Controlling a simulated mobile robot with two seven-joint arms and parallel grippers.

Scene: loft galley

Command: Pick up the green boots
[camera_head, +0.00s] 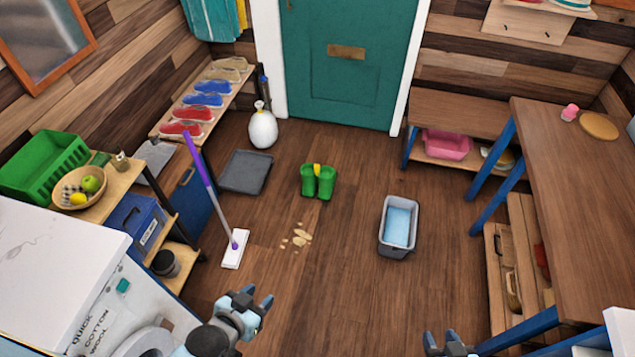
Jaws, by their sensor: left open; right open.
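The green boots (318,181) stand side by side on the wooden floor in front of the teal door, with a small yellow piece between them at the top. My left gripper (251,300) is open and empty at the lower middle of the view, well short of the boots. My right gripper (448,342) is open at the bottom edge, partly cut off by the frame. Neither gripper touches anything that I can see.
A grey tub (384,246) with blue inside stands right of the boots. A wooden table (580,200) stands at right. The floor between the grippers and boots is mostly clear.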

